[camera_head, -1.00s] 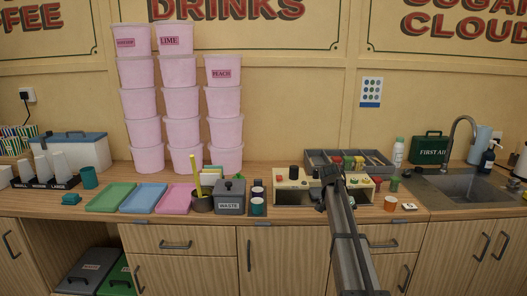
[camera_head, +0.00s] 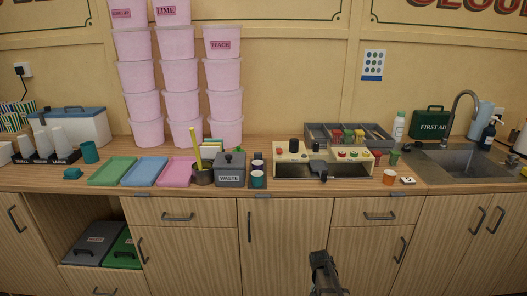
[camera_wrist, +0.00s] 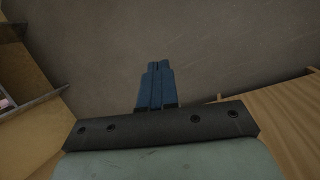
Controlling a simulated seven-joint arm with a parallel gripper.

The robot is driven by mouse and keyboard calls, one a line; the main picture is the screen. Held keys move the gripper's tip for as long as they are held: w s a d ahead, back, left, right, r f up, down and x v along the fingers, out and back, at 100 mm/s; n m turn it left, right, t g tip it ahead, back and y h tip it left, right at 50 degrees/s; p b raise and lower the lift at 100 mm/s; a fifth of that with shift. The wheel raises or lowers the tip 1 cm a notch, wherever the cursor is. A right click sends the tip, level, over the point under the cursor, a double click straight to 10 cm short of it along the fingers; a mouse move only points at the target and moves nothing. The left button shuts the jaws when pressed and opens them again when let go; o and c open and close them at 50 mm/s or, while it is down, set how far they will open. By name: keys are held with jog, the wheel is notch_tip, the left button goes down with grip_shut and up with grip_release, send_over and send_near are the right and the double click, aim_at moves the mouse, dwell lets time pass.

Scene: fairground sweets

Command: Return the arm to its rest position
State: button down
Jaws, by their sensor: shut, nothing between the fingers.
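My gripper (camera_head: 319,261) is low at the bottom of the head view, in front of the cabinet doors and below the counter edge. It is clear of everything on the counter. In the wrist view its fingers (camera_wrist: 155,84) are side by side and closed, with nothing between them. The rest of my arm is mostly out of the head view.
The wooden counter (camera_head: 300,190) bears a cream machine (camera_head: 352,158), coloured trays (camera_head: 145,171), a waste box (camera_head: 230,172), stacked pink tubs (camera_head: 180,75) and a sink (camera_head: 465,160). Cabinets with bar handles stand below. An open shelf holds lidded bins (camera_head: 95,247).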

jog(key=s+a+f+n, duration=0.1)
jog(key=s+f, duration=0.4)
jog(key=s, duration=0.6)
jog(key=s+a+f+n+g+y, duration=0.1)
jog(key=s+f, duration=0.4)
jog(key=s, duration=0.7)
jog(key=s+a+f+n+g+y, duration=0.1)
jog(key=s+a+f, duration=0.3)
jog(key=s, duration=0.8)
jog(key=shift+s+a+f+n, duration=0.2)
jog(key=shift+a+f+n, duration=0.15)
jog(key=shift+f+n, duration=0.5)
